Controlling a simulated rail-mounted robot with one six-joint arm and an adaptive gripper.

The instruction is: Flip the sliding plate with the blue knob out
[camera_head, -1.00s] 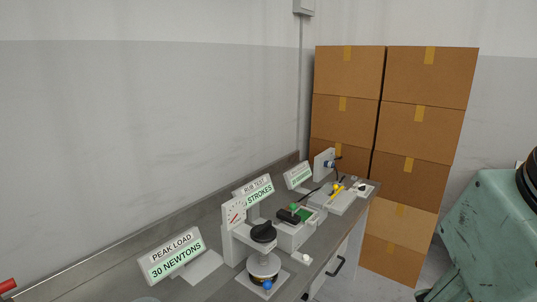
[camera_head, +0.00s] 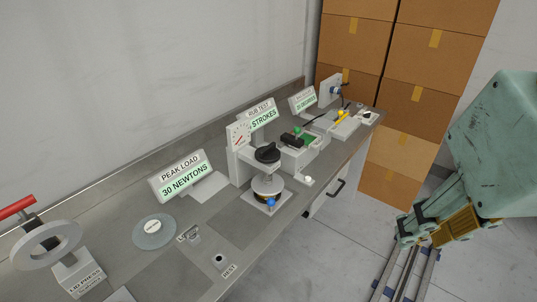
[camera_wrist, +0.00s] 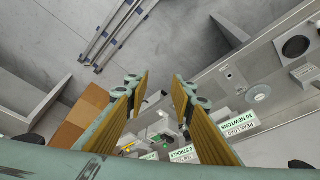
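The blue knob (camera_head: 271,203) is at the front lower edge of the cup press (camera_head: 240,165), on its low base. The sliding plate (camera_head: 264,197) it belongs to shows only in part under a pale round cup, with the black press knob (camera_head: 267,153) above. My gripper (camera_head: 425,237) is off the bench to the right, over the floor and well apart from the press. In the wrist view my gripper (camera_wrist: 157,84) is open, with nothing between its yellow-padded fingers. The bench fixtures look small and far beyond the fingers there.
A "PEAK LOAD 30 NEWTONS" sign (camera_head: 182,176) stands left of the press. A round glassy disc (camera_head: 153,231) and a red-handled ring fixture (camera_head: 45,245) are nearer. A green-topped rub-test fixture (camera_head: 303,139) is behind. Stacked cartons (camera_head: 430,95) stand beyond the bench. The floor alongside is mostly clear.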

